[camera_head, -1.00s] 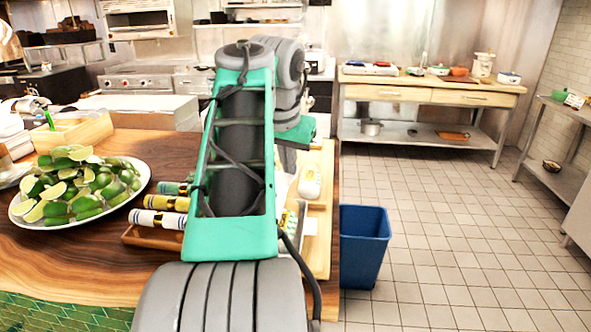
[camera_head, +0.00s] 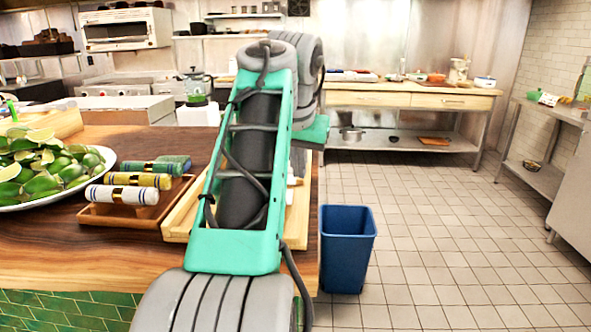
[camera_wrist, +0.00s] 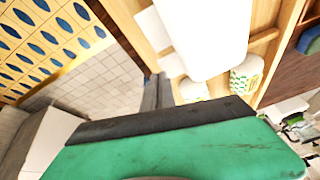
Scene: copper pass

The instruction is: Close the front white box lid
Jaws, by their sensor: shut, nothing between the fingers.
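In the wrist view a smooth white rounded shape (camera_wrist: 210,40) fills the upper middle, close beyond my fingers; it may be the white box or its lid, but I cannot tell whether it is open. My gripper (camera_wrist: 157,90) is shut and empty, with its dark fingertips just left of and below this white shape. I cannot tell whether they touch it. In the head view my arm covers most of the light wooden tray (camera_head: 180,224) on the counter's right end, and my gripper is hidden there.
A patterned white container (camera_wrist: 246,74) stands in the wooden tray. A brown tray of rolled towels (camera_head: 122,194) and a plate of limes (camera_head: 45,170) lie left of my arm. A blue bin (camera_head: 346,250) stands on the floor right of the counter. The tiled floor beyond is clear.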

